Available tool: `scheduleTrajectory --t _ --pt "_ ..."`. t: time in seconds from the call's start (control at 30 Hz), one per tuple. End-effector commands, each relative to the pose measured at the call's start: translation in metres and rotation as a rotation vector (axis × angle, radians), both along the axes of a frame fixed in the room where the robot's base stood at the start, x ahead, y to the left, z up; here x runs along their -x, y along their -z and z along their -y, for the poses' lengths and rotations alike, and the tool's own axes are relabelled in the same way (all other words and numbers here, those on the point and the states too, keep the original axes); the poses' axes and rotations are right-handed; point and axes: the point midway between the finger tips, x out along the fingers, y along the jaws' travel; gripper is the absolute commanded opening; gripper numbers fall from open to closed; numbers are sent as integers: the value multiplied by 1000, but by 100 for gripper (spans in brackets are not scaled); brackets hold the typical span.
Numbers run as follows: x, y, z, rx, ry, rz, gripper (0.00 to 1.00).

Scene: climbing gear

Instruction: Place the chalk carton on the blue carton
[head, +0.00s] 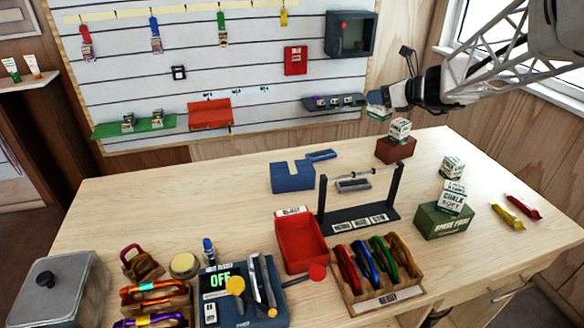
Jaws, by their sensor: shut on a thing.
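My gripper (377,100) is at the upper right, in front of the pegboard's right edge. It is shut on a small white and green carton (379,113), which looks like a chalk carton and is held above the back of the bench. The gripper hides its upper part. A blue notched block (290,178) lies on the bench, left of and below the gripper; it is the only large blue box-like thing I see, and I cannot tell whether it is the blue carton. Similar white and green cartons stand on a brown block (396,150) and on and behind a green box (443,222).
A black stand with a crossbar (360,215) rises mid-bench. The back left of the bench is clear.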

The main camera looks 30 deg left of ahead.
Motion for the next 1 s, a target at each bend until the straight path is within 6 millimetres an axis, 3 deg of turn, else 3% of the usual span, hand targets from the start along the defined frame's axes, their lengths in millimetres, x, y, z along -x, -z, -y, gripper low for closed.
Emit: scheduleTrajectory --t 0.2,0.6,0.97,1.0 --pt "35 0 -58 0 -89 0 25" --pt "106 0 -150 0 -244 -1 25" --pt "153 0 -199 0 -334 -1 25" --pt "152 12 -197 2 -331 -5 25"
